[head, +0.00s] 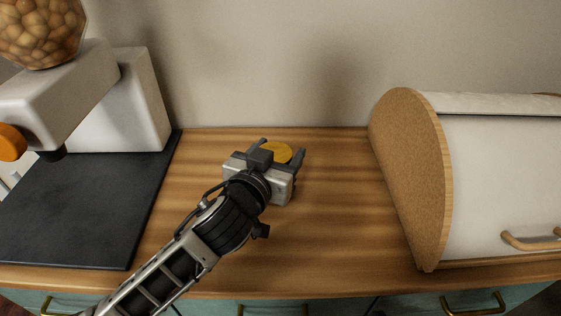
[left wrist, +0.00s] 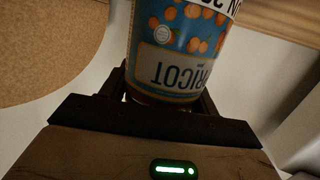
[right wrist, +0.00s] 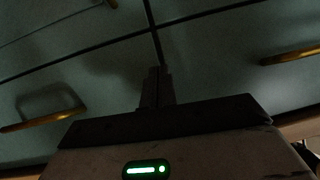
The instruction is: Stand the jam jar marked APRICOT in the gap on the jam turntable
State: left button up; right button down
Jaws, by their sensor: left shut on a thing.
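My left gripper is shut on this jar. Whether its base touches the counter is hidden. My right gripper (right wrist: 157,72) is shut and empty in front of green drawer fronts. The jam turntable is in none of the views.
A bread box (head: 410,170) with a cork-like side stands at the right. At the left are a dark slab (head: 85,215) and a white appliance (head: 115,105) with a nut-filled globe (head: 40,30). The wooden counter (head: 340,220) between them is clear. A wall closes the back.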

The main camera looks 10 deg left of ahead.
pick_arm(q)
jog(key=shift+r, duration=0.2)
jog(key=shift+f, duration=0.2)
jog(key=o, duration=1.5)
jog(key=shift+f, duration=0.1)
